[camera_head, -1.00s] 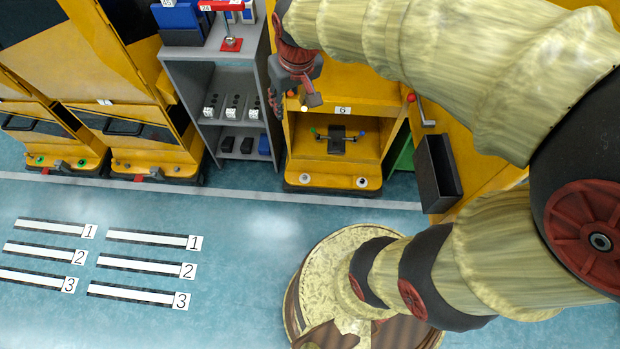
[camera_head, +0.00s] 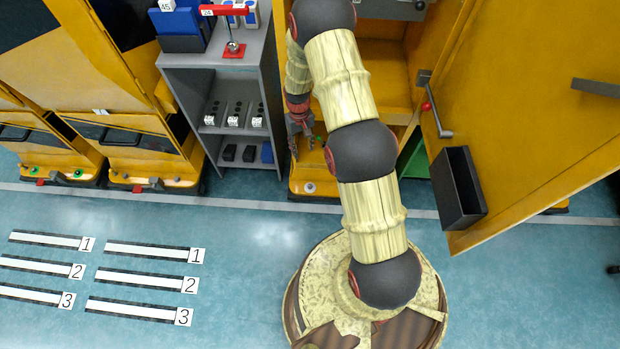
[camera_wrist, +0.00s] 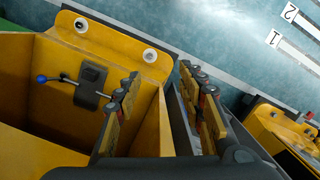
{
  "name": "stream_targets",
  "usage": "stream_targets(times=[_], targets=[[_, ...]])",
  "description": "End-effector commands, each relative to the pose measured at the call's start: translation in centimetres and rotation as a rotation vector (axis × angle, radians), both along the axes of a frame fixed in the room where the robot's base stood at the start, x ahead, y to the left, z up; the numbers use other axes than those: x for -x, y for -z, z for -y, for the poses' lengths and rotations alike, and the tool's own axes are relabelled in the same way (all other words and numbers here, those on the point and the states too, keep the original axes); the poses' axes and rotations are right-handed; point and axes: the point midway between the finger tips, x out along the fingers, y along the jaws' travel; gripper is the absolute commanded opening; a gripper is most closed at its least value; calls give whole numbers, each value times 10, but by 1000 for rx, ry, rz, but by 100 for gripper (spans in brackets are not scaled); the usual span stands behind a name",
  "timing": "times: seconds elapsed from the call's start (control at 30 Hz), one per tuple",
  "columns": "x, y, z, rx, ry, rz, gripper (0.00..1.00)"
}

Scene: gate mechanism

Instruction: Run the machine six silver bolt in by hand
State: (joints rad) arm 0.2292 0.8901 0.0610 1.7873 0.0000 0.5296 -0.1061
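Machine six is the yellow cabinet (camera_head: 385,70); its number plate is hidden behind my arm. In the wrist view its lower bay (camera_wrist: 55,115) holds a dark block (camera_wrist: 93,76) with a silver bolt (camera_wrist: 68,81) through it. A blue ball (camera_wrist: 42,79) tips the bolt's left end; its other end is hidden by my finger. My gripper (camera_head: 300,138) hangs over the bay's left side in the head view. In the wrist view my gripper (camera_wrist: 165,92) is open and empty, a yellow side wall (camera_wrist: 158,125) showing between its fingers. It appears apart from the bolt.
A yellow door (camera_head: 530,110) stands open at right with a crank handle (camera_head: 438,118) and a black bin (camera_head: 457,188). A grey shelf (camera_head: 222,70) stands close on the left. Floor with numbered strips (camera_head: 150,262) is open in front.

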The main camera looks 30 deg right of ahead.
Motion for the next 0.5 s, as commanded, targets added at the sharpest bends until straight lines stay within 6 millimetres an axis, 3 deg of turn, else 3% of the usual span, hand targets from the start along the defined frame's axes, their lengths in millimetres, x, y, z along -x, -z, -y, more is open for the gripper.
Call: stream_targets(times=[0.03, 0.27, 0.4, 0.5], targets=[[8, 31, 2, -7, 5, -25, 39], [32, 139, 11, -23, 15, -76, 39], [22, 203, 21, -15, -2, -28, 39], [9, 240, 28, -2, -18, 24, 39]])
